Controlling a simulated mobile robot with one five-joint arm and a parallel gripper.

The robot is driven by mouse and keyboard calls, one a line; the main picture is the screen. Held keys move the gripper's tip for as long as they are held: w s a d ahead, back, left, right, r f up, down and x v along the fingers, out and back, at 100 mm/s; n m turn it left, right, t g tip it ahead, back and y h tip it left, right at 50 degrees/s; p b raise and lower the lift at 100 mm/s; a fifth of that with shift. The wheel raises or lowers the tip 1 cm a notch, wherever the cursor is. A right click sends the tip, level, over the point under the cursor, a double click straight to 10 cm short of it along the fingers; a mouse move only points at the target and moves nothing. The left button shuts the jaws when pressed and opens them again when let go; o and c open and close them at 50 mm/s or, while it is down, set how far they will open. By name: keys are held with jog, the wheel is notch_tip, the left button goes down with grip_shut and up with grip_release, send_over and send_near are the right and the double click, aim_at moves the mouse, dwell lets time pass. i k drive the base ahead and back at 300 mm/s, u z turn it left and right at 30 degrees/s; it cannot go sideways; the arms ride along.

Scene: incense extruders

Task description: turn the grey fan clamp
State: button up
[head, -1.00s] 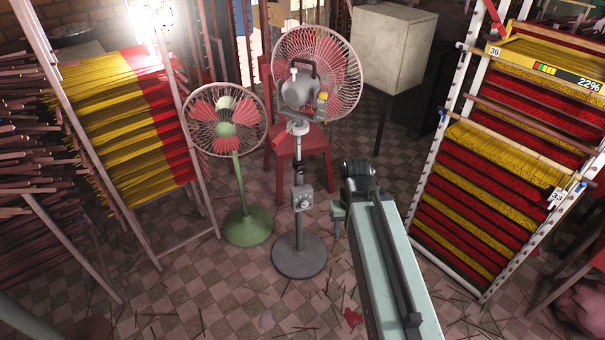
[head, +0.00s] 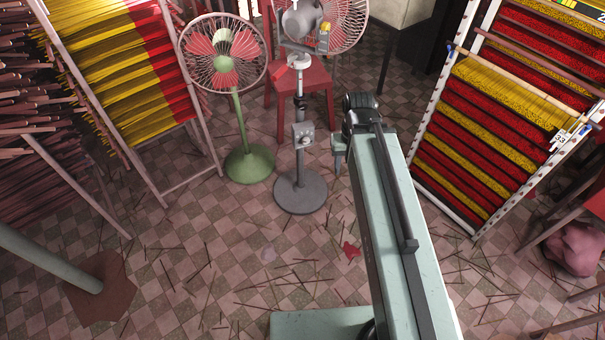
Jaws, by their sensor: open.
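The grey fan (head: 300,165) stands upright on a round dark base, with its head cut off by the top edge of the head view. A dark collar (head: 300,103), which looks like its clamp, sits on the pole above a grey control box (head: 303,135). A small red part sticks out left higher on the pole. My gripper (head: 340,152) is just right of the pole, pointing down at about the control box's height in the picture. It is open and appears empty and apart from the fan; its fingers are small and partly hidden by my arm.
A green fan (head: 250,163) stands close left of the grey fan. A red chair (head: 318,80) is behind it. Incense racks stand left (head: 115,70) and right (head: 500,130). The tiled floor in front is mostly clear, with scattered sticks.

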aim_at(302, 105)
jog(key=u, duration=1.25)
jog(key=i, duration=0.55)
